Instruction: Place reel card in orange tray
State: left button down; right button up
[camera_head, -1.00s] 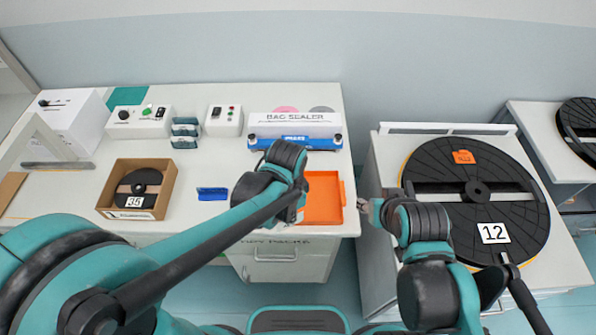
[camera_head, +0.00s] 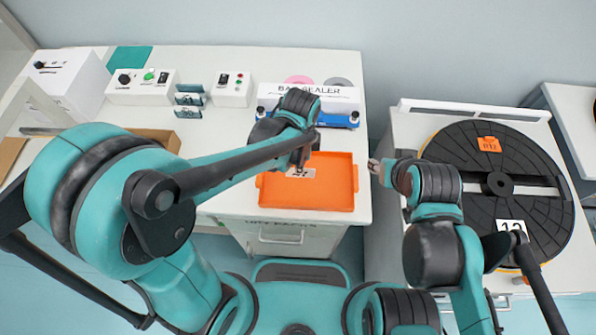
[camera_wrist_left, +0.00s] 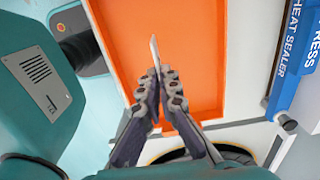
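The orange tray (camera_head: 335,187) lies on the white bench right of centre, and it fills the middle of the left wrist view (camera_wrist_left: 205,45). My left gripper (camera_head: 302,158) is over the tray. In the left wrist view its fingers (camera_wrist_left: 158,76) are closed on a thin pale card (camera_wrist_left: 154,50), seen nearly edge-on. In the head view the card (camera_head: 298,172) shows as a small pale patch with dark marks against the tray. I cannot tell whether it touches the tray floor. My right gripper (camera_head: 375,167) is right of the tray, too small to read.
A bag sealer (camera_head: 308,97) stands behind the tray. Blue card holders (camera_head: 189,99) and control boxes (camera_head: 140,86) stand further left. A cardboard box (camera_head: 160,136) is mostly hidden by my left arm. A large black reel (camera_head: 535,225) lies on the right-hand station.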

pick_arm(q)
jog(key=shift+w+a+f+b, duration=0.1)
jog(key=shift+w+f+b, duration=0.15)
jog(key=shift+f, duration=0.55)
jog(key=shift+w+a+f+b, duration=0.2)
jog(key=shift+f+b, duration=0.2)
jog(key=shift+f, duration=0.45)
jog(key=shift+w+a+f+b, duration=0.1)
jog(key=shift+w+f+b, duration=0.15)
jog(key=shift+f, duration=0.55)
jog(key=shift+s, duration=0.1)
jog(key=shift+f, duration=0.1)
jog(key=c, duration=1.7)
grip_release()
